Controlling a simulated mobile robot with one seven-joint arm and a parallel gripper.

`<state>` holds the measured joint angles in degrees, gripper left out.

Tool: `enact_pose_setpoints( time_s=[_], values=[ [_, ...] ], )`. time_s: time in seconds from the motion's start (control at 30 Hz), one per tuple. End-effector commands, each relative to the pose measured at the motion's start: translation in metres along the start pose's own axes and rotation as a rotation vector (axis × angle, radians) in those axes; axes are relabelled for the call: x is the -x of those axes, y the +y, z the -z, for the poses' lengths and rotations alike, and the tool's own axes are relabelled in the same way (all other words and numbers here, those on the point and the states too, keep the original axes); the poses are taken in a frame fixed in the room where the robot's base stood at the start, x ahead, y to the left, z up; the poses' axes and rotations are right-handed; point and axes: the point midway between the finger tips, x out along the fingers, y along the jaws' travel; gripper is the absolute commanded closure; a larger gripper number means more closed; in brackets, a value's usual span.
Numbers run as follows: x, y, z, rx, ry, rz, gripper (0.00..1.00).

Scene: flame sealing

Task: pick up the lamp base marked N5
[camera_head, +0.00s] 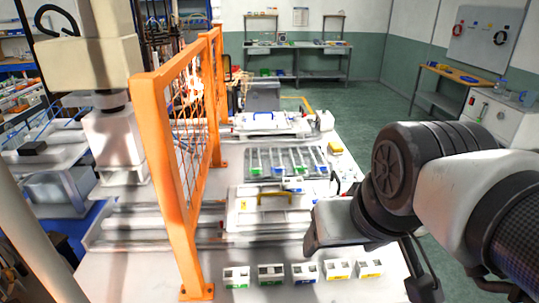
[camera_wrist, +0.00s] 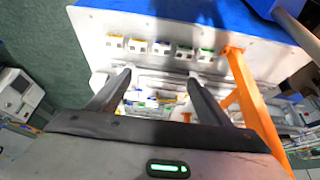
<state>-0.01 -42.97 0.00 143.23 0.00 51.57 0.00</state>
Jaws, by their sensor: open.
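Several small white lamp bases stand in a row along the table's front edge. From left to right in the head view they carry a green strip (camera_head: 236,277), a green strip (camera_head: 271,274), a blue strip (camera_head: 306,272), a yellow strip (camera_head: 338,269) and a yellow strip (camera_head: 370,268). The marks are too small to read, so I cannot tell which is N5. The wrist view shows the row in reverse order, with the blue-marked base (camera_wrist: 162,48) in the middle. My gripper (camera_wrist: 158,75) is open and empty, above the table and apart from the bases.
An orange mesh guard (camera_head: 180,150) stands upright left of the bases. Behind them are a fixture with a yellow handle (camera_head: 275,196) and a grey slotted rack (camera_head: 285,163) holding tubes. A yellow block (camera_head: 335,147) lies near the table's right edge.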

Motion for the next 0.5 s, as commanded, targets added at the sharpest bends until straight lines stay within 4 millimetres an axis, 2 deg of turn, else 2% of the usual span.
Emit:
enact_pose_setpoints(
  time_s=[0.03,0.1,0.23,0.5],
  values=[
    [0.0,0.0,0.0,0.0,0.0,0.0,0.28],
    [-0.001,0.0,0.0,0.0,-0.001,0.0,0.38],
    [-0.018,-0.001,0.003,0.0,-0.027,0.003,0.38],
    [-0.099,-0.003,0.027,0.0,-0.155,0.007,0.38]
  ],
)
